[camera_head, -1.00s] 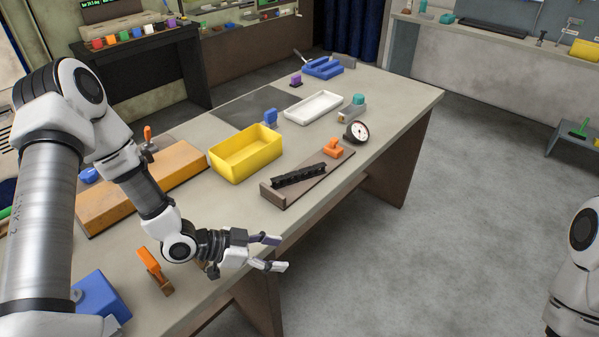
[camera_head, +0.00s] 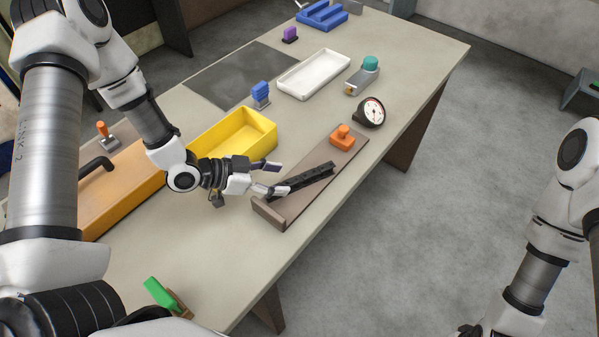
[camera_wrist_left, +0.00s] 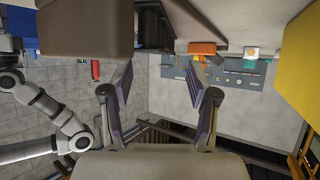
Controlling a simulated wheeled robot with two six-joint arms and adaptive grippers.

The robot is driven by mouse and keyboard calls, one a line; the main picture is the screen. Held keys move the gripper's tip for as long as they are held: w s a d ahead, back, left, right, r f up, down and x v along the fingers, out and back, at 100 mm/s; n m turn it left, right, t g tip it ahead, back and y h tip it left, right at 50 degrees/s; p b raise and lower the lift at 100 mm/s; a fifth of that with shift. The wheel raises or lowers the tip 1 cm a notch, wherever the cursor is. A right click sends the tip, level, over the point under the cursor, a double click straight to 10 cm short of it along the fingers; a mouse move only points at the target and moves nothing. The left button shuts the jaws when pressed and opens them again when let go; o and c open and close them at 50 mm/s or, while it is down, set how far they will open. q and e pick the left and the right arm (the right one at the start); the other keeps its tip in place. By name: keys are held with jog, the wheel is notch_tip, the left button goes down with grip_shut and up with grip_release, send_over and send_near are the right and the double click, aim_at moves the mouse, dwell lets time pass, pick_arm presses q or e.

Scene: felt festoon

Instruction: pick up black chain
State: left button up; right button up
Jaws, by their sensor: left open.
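The black chain (camera_head: 308,177) lies along a brown board (camera_head: 295,208) with a raised end block, near the table's right edge. My left gripper (camera_head: 272,179) is open and empty at the chain's near left end, its fingers overlapping it in the picture; I cannot tell whether they touch. In the left wrist view the open fingers (camera_wrist_left: 160,100) have nothing between them. There, a brown block (camera_wrist_left: 85,28) fills the top left, with a dark piece, probably the chain (camera_wrist_left: 151,25), beside it. My right arm shows at the right, but its gripper is out of frame.
A yellow bin (camera_head: 255,128) stands just behind my left gripper. An orange clamp (camera_head: 342,137) sits on the board's far end, with a round gauge (camera_head: 371,112) beyond it. A white tray (camera_head: 313,75) and a teal-topped object (camera_head: 369,66) stand farther back.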

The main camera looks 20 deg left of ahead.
aim_at(299, 178)
pick_arm(q)
jog(key=x, duration=0.3)
jog(key=p+x, duration=0.1)
jog(key=x, duration=0.1)
jog(key=shift+w+d, duration=0.25)
jog(key=shift+w, duration=0.2)
jog(key=shift+s+r, duration=0.1)
jog(key=c, duration=0.3)
grip_shut()
